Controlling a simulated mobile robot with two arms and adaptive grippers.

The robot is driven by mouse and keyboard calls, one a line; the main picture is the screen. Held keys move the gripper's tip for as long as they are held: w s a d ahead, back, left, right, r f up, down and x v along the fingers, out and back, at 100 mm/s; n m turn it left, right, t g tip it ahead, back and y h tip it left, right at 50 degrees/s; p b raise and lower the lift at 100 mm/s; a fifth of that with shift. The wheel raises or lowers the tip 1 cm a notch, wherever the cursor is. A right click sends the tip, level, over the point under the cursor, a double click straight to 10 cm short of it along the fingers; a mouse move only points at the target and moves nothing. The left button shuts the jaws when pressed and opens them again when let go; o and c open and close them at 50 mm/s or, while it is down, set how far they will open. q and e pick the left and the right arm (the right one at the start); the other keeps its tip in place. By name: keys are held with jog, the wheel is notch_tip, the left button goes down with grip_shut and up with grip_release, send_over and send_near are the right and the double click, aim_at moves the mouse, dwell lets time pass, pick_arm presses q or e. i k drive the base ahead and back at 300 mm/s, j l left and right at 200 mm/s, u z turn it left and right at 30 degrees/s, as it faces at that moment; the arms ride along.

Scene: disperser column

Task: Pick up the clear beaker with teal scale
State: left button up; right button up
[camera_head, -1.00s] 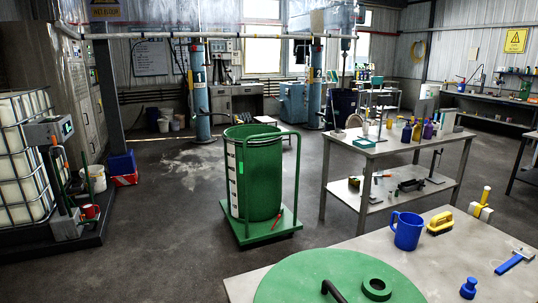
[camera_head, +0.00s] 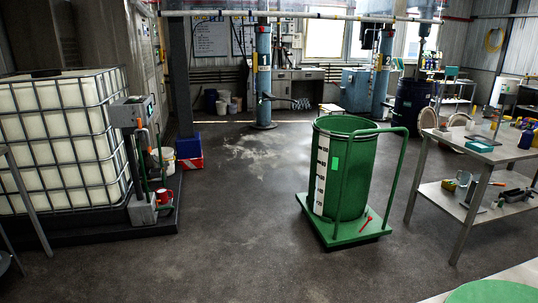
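I cannot make out a clear beaker with a teal scale for certain in this view. Neither of my grippers is in view.
A green drum (camera_head: 345,185) stands on a green trolley (camera_head: 345,236) in the middle. The metal worktable (camera_head: 459,145) holds several bottles and tools. A caged white tank (camera_head: 60,135) is at the left. The floor (camera_head: 220,230) between tank and trolley is clear.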

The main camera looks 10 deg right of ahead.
aim_at(486, 124)
jog(key=i+j+z, duration=0.1)
jog(key=i, duration=0.4)
jog(key=i+j, duration=0.1)
jog(key=i, duration=0.4)
jog(key=i+j+z, duration=0.15)
jog(key=i, duration=0.35)
jog(key=i+j, duration=0.15)
jog(key=i, duration=0.4)
jog(key=i+l+z, duration=0.2)
jog(key=z, duration=0.2)
jog(key=i+l+z, duration=0.1)
jog(key=i+z, duration=0.6)
jog(key=z, duration=0.15)
jog(key=i+z, duration=0.4)
jog(key=i+j+z, duration=0.2)
jog(key=z, duration=0.25)
jog(key=i+z, duration=0.35)
jog(key=i, duration=1.3)
